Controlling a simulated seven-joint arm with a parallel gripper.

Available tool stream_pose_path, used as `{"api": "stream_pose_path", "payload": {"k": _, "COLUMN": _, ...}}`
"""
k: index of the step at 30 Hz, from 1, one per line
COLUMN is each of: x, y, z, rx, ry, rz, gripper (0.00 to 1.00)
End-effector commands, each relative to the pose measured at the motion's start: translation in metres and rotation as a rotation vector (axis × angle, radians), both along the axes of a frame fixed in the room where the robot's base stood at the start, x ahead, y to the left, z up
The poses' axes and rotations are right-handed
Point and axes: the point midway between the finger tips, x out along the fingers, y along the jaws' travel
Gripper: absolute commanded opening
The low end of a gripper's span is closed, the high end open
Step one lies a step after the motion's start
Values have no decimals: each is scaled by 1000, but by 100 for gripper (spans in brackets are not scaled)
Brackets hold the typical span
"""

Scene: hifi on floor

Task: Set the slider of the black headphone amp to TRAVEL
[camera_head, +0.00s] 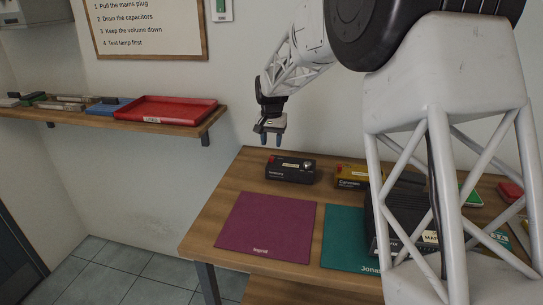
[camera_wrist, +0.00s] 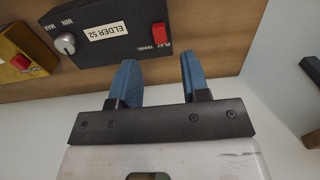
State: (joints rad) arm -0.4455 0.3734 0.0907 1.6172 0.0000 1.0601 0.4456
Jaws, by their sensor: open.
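The black headphone amp (camera_head: 291,168) sits at the back left of the wooden table. In the wrist view, the black amp (camera_wrist: 112,48) bears an upside-down white label, a grey knob (camera_wrist: 65,44) marked MIN and MAX, and a red slider (camera_wrist: 159,33) above the words PLAY and TRAVEL. I cannot tell which word the slider is set to. My gripper (camera_head: 271,139) hangs above and slightly left of the amp. In the wrist view its two blue fingers (camera_wrist: 158,62) are apart with nothing between them, clear of the slider.
A yellow box (camera_head: 352,171) stands right of the amp; it shows a red switch in the wrist view (camera_wrist: 19,62). A purple mat (camera_head: 266,226) and a green mat (camera_head: 342,240) lie in front. A large black box (camera_head: 378,222) is partly hidden by my arm. A shelf holds a red tray (camera_head: 165,109).

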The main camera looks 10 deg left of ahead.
Motion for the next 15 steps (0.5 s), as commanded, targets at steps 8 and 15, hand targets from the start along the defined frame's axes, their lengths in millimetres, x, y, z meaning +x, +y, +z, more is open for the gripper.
{"api": "stream_pose_path", "payload": {"k": 8, "x": 0, "y": 0, "z": -33, "rx": -1, "ry": 2, "rz": 0, "gripper": 43}}
{"api": "stream_pose_path", "payload": {"k": 15, "x": 0, "y": 0, "z": -56, "rx": -1, "ry": 2, "rz": 0, "gripper": 43}}
